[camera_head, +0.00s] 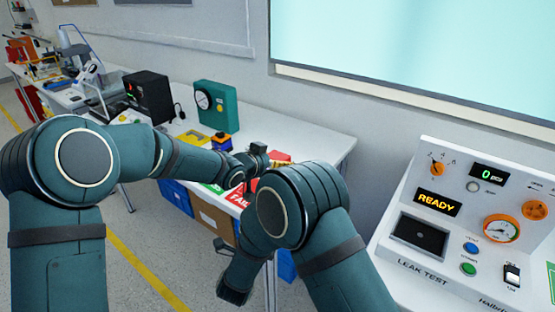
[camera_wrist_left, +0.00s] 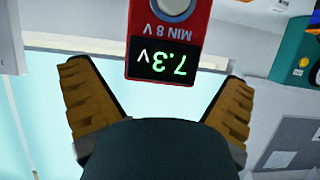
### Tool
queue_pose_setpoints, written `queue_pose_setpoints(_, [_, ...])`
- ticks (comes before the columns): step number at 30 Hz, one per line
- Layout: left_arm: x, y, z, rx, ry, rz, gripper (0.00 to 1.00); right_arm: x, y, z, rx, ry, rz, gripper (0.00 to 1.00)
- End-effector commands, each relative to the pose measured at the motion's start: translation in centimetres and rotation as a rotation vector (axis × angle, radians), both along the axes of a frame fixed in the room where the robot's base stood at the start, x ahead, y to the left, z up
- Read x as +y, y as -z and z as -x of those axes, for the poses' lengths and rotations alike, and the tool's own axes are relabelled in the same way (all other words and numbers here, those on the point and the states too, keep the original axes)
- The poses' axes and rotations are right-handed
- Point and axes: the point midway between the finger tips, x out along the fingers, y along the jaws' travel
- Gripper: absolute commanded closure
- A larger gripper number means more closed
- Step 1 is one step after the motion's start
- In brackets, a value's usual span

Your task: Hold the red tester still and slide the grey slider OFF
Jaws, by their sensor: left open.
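The red tester (camera_head: 280,157) shows in part on the bench in the camera_head view, just beyond my left gripper (camera_head: 257,158). In the left wrist view the tester (camera_wrist_left: 180,17) appears upside down, with a lit green display reading 7.3V and the label MIN 8 V. My left gripper (camera_wrist_left: 157,80) is open, its two ribbed fingers on either side of the tester's display end with gaps on both sides. The grey slider cannot be made out in either view. My right arm is folded, its lower end (camera_head: 234,287) hanging below the bench edge; its fingers cannot be made out.
A green box with a dial (camera_head: 216,106) and a black unit (camera_head: 149,97) stand farther back on the bench. A red FAIL mark (camera_head: 239,199) lies at the front edge. A leak test console (camera_head: 470,225) stands at the right. Blue bins (camera_head: 175,194) sit below the bench.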

Motion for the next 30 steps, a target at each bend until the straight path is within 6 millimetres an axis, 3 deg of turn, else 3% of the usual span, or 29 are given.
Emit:
queue_pose_setpoints(7, [-1.2,0.8,-1.7,0.000,0.001,0.002,0.00,0.0,0.0,0.0,0.000,0.000,0.000,0.54])
queue_pose_setpoints(17, [-1.3,0.9,-1.9,0.000,0.000,0.001,0.00,0.0,0.0,0.0,0.000,0.000,0.000,0.54])
queue_pose_setpoints(21, [-1.3,0.9,-1.8,0.000,0.000,0.001,0.46,0.0,0.0,0.0,0.000,0.000,0.000,0.54])
queue_pose_setpoints(24, [-1.3,0.9,-1.8,0.000,0.000,0.001,0.74,0.0,0.0,0.0,0.000,0.000,0.000,0.54])
queue_pose_setpoints(30, [-1.3,0.9,-1.8,0.000,0.000,0.001,0.74,0.1,0.0,0.0,0.002,-0.003,0.001,0.56])
